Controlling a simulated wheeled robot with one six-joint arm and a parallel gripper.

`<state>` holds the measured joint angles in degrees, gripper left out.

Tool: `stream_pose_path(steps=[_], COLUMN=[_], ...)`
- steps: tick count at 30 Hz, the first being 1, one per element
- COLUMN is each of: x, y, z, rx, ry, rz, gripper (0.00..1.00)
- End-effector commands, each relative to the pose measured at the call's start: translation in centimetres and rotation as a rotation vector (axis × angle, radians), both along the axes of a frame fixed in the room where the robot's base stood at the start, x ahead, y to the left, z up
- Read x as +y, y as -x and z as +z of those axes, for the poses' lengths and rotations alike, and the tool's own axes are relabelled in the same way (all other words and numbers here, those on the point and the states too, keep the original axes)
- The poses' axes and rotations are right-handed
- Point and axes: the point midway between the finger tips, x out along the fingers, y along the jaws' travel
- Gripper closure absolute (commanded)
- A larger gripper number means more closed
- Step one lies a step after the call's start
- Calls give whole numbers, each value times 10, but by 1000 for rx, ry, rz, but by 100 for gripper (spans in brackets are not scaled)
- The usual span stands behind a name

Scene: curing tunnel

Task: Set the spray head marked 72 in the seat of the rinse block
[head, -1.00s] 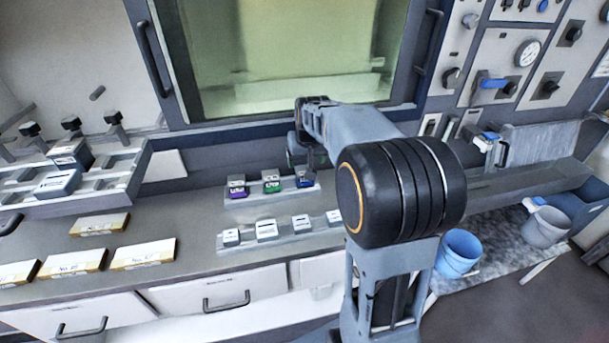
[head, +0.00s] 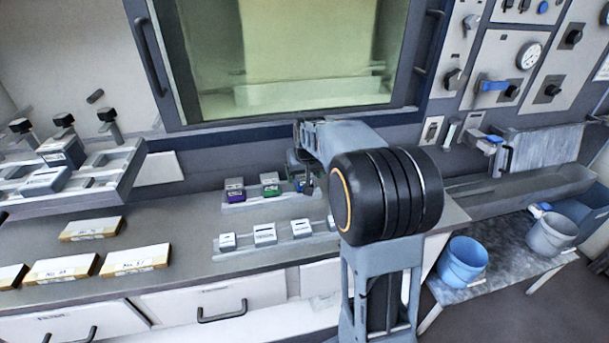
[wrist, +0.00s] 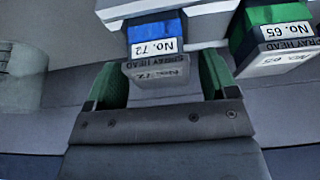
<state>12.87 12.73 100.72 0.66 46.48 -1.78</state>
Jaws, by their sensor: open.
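The spray head marked 72 (wrist: 158,40) has a blue body and a grey front, with a white "No. 72" label. In the wrist view it stands on a pale rack at the top, between the fingers of my gripper (wrist: 162,82). The green-tipped fingers are apart, one on each side of its grey front; I cannot tell if they touch it. In the head view my gripper (head: 304,168) is over the right end of the rack and largely hides this spray head. I cannot make out the rinse block's seat for certain.
A green spray head marked 65 (wrist: 280,40) stands close to the right finger. A purple one (head: 234,191) is farther along the rack (head: 250,202). A front rack (head: 270,248) holds several pale blocks. Labelled boxes (head: 135,260) lie left; buckets (head: 462,262) stand right.

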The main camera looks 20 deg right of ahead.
Motion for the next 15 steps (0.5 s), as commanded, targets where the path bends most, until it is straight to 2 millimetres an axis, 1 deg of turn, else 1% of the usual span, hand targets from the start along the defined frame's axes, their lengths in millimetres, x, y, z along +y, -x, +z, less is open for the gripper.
stream_pose_path(steps=[2, 15], x=[0, 0], y=[0, 0], z=[0, 0], rx=[0, 0], ry=[0, 0], rz=[0, 0], gripper=[23, 44])
